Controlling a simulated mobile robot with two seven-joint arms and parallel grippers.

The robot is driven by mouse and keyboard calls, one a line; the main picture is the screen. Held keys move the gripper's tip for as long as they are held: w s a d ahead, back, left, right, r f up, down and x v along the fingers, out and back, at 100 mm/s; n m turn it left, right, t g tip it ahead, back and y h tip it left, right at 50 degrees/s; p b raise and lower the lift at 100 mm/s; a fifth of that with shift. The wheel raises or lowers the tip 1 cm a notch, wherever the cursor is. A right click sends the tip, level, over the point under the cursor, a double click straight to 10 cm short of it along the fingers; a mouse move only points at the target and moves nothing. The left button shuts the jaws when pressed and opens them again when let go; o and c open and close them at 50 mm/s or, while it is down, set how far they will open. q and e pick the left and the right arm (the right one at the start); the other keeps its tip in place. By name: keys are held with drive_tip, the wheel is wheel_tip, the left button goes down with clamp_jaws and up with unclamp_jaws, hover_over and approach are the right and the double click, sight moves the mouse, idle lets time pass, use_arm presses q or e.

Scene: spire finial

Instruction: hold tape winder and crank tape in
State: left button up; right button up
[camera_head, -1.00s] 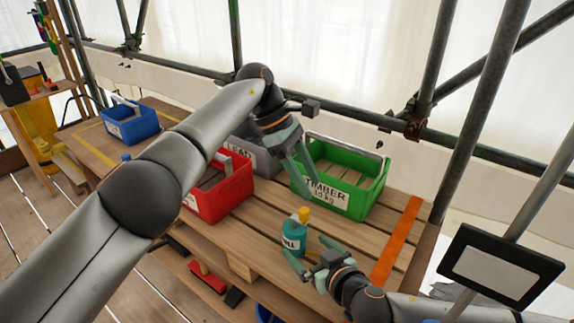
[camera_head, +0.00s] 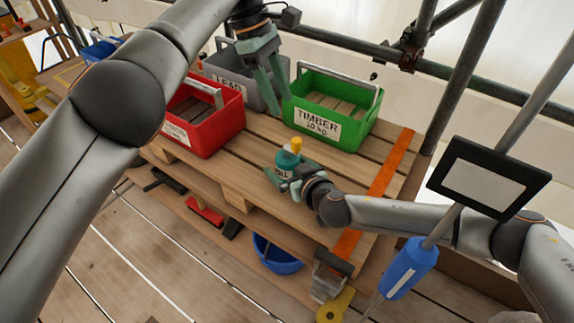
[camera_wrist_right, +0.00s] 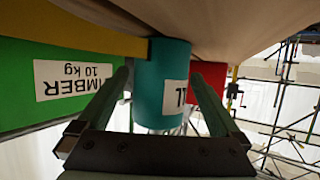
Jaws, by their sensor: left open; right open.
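No thing in view can be surely told as the tape winder. In the right wrist view the bottle (camera_wrist_right: 162,85) stands between the two open fingers (camera_wrist_right: 162,85), with a gap on the left side. My left gripper (camera_head: 275,100) is open and empty, pointing down above the bench in front of the grey and green crates. A grey tool with a yellow end (camera_head: 333,303) shows at the bench's lower edge; I cannot tell what it is.
A red crate (camera_head: 232,115), a grey LEAD crate (camera_head: 228,68) and a green TIMBER crate (camera_head: 340,128) stand along the bench. An orange strip (camera_head: 391,163) marks its right end. A blue bucket (camera_head: 277,258) sits below. A blue-handled rod (camera_head: 408,268) leans at right.

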idle(0.3)
drive_tip(key=c, duration=1.5)
